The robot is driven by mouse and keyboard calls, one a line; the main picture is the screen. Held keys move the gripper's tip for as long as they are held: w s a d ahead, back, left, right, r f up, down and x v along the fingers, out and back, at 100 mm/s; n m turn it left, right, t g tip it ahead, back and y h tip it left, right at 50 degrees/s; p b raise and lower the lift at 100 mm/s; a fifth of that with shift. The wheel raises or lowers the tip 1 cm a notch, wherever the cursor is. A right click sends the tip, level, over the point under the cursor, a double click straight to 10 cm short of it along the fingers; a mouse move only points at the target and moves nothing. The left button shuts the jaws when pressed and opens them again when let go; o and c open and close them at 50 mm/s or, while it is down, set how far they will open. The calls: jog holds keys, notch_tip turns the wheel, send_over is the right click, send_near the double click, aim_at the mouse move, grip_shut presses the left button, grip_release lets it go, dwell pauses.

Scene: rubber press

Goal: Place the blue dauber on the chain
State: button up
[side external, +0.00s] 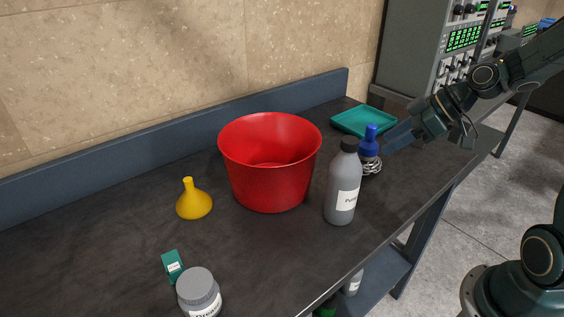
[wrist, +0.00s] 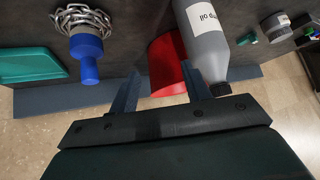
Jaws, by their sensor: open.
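The blue dauber (side external: 370,141), with a narrow top and wider body, stands upright at the silver chain (side external: 372,168). In the wrist view the dauber (wrist: 87,62) has its base against the heaped chain (wrist: 84,18), and links show around the base. My gripper (side external: 390,142) is beside the dauber, on its right in the side view. In the wrist view my gripper (wrist: 158,76) is open with nothing held, and the dauber is left of both fingers, apart from them. The grey bottle partly hides the dauber and chain in the side view.
A grey bottle (side external: 342,190) stands close by in front. A red bucket (side external: 270,170) is left of it, and a teal tray (side external: 350,121) lies behind. A yellow funnel (side external: 193,201), teal box (side external: 172,266) and grey jar (side external: 199,291) are farther left.

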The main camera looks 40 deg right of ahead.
jog(key=s+a+r+m+h, duration=0.2)
jog(key=s+a+r+m, duration=0.1)
jog(key=s, duration=0.5)
jog(key=s+a+r+m+g+h, duration=0.1)
jog(key=s+a+r+m+h, duration=0.1)
jog(key=s+r, duration=0.3)
jog(key=s+a+h, duration=0.1)
jog(key=s, duration=0.2)
jog(key=shift+a+m, duration=0.4)
